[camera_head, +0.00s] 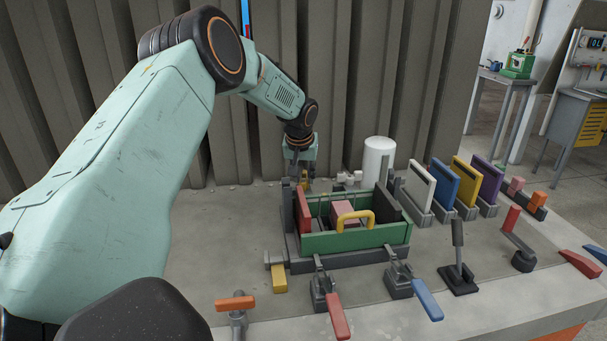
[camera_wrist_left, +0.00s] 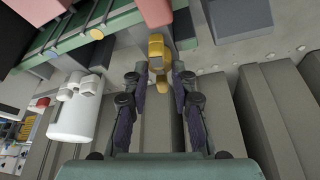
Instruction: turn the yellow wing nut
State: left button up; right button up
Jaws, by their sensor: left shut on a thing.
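The yellow wing nut (camera_wrist_left: 157,48) sits at the far left corner of the green-walled mould (camera_head: 357,239). In the head view only a small yellow part of it (camera_head: 304,184) shows below my left gripper (camera_head: 303,177). In the left wrist view my left gripper (camera_wrist_left: 160,76) has its two fingers on either side of the nut, and it is shut on it. The gripper hides part of the nut in the head view. My right gripper is not in view.
A white cylinder (camera_head: 379,160) stands just right of the gripper, behind the mould. White, blue, yellow and purple panels stand in a row at right. Red (camera_head: 338,316) and blue (camera_head: 427,300) lever clamps line the front. A corrugated wall (camera_head: 345,80) rises close behind.

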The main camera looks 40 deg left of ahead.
pick_arm(q)
jog(key=shift+a, duration=0.1)
grip_shut()
jog(key=shift+r, duration=0.1)
jog(key=shift+w, duration=0.1)
